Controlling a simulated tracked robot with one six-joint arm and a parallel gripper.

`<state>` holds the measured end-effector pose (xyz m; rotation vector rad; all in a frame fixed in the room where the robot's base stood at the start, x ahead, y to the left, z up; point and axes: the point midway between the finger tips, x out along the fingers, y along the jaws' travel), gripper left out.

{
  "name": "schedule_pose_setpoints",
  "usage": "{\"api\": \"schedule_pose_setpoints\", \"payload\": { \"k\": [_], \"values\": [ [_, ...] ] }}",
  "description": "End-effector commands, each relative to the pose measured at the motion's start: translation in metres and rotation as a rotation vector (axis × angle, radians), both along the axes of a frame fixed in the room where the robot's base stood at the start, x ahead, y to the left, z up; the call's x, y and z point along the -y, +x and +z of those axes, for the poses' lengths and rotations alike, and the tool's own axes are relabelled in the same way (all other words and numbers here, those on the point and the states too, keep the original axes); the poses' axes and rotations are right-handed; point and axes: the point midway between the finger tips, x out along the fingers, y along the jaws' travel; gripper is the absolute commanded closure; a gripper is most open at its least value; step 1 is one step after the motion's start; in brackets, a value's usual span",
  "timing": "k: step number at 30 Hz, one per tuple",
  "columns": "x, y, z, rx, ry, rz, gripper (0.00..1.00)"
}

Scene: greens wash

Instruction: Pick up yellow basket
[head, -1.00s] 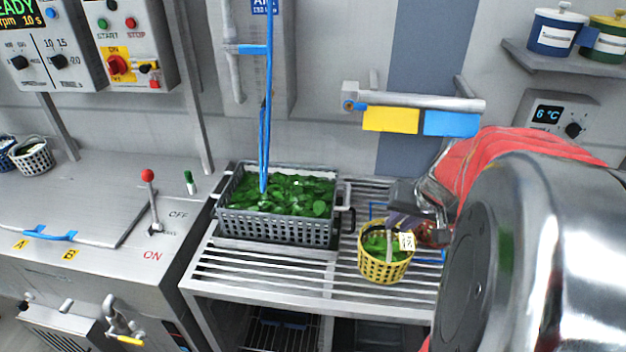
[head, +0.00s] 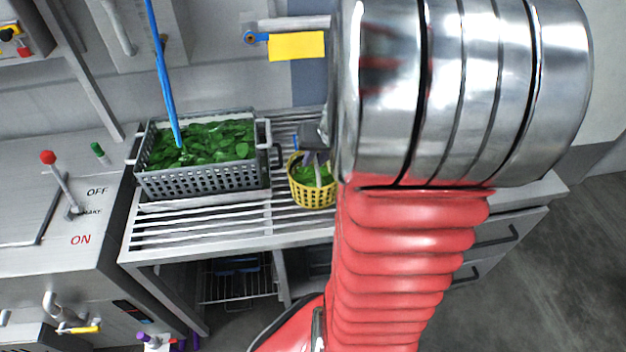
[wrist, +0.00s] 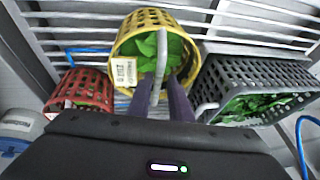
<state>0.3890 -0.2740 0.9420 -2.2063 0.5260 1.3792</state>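The yellow basket (head: 312,194) holds green leaves and sits on the slatted rack, partly hidden by my arm in the head view. In the wrist view the yellow basket (wrist: 124,48) shows at the top middle with a white label and a grey handle (wrist: 161,58) arching over it. My gripper (wrist: 160,84) has its two purple fingers over the basket, one on each side of the handle. The gap between them is narrow, and I cannot tell whether they press on the handle. In the head view the gripper (head: 316,158) is just above the basket.
A grey crate of leaves (head: 205,178) stands left of the yellow basket, close beside it. A red basket (wrist: 84,88) is on its other side in the wrist view. A blue hose (head: 163,75) hangs into the crate. A lever (head: 62,182) stands at the left.

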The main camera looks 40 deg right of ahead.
Motion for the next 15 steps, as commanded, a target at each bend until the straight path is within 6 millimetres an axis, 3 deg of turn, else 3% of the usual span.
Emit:
{"api": "schedule_pose_setpoints", "payload": {
  "k": [15],
  "values": [
    [0.005,0.016,-0.039,-0.002,0.003,0.000,0.81]
  ]
}}
